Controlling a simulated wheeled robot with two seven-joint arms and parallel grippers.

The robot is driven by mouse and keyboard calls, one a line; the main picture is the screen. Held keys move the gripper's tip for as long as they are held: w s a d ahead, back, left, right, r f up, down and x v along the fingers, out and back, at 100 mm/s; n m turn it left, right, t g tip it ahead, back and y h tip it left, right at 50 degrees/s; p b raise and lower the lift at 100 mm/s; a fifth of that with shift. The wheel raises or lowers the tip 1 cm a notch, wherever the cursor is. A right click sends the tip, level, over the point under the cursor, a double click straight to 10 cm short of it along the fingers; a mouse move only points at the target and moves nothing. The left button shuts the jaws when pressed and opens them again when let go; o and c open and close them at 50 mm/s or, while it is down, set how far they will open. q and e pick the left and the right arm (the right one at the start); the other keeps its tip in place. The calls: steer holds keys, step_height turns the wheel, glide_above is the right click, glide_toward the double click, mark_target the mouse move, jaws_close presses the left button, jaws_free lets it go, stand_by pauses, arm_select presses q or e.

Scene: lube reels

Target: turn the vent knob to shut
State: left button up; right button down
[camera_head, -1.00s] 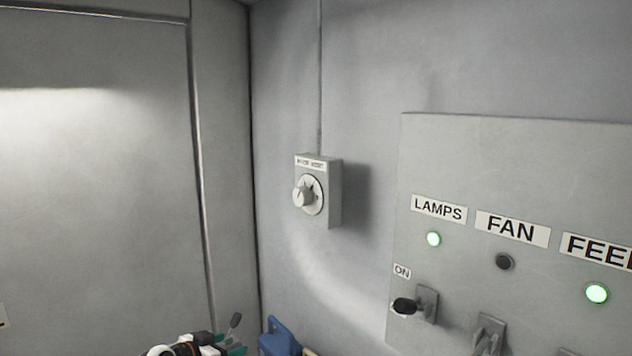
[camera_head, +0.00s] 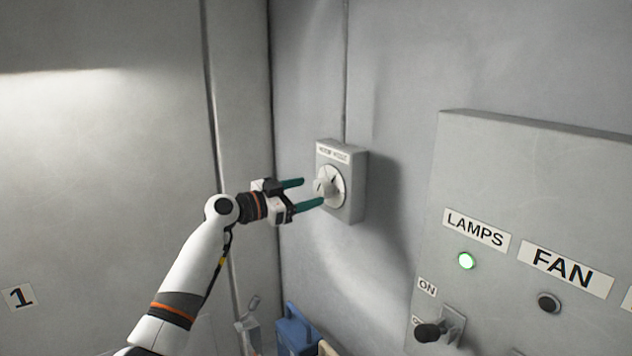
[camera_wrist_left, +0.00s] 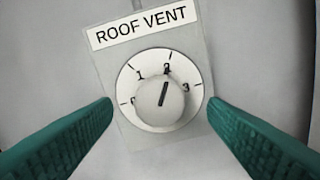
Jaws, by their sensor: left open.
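The vent knob (camera_head: 323,188) is a pale round knob on a white dial of a small grey box (camera_head: 355,190) on the wall. In the left wrist view the knob (camera_wrist_left: 160,104) shows a dark pointer line aimed up at the 2 mark. The dial (camera_wrist_left: 190,112) carries marks 0 to 3, under a ROOF VENT label (camera_wrist_left: 141,26). My left gripper (camera_head: 312,192) is open, its green fingers either side of the knob. In the left wrist view a gap shows between each fingertip and the knob. My right gripper is not in view.
A blue object (camera_head: 295,330) is below the box. The wall around the box is clear.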

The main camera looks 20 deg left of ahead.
mark_target(318, 189)
arm_select(q)
steer(key=shift+p+x, duration=0.4)
steer(key=shift+x, duration=1.4)
steer(key=shift+c, duration=0.4)
steer(key=c, duration=0.9)
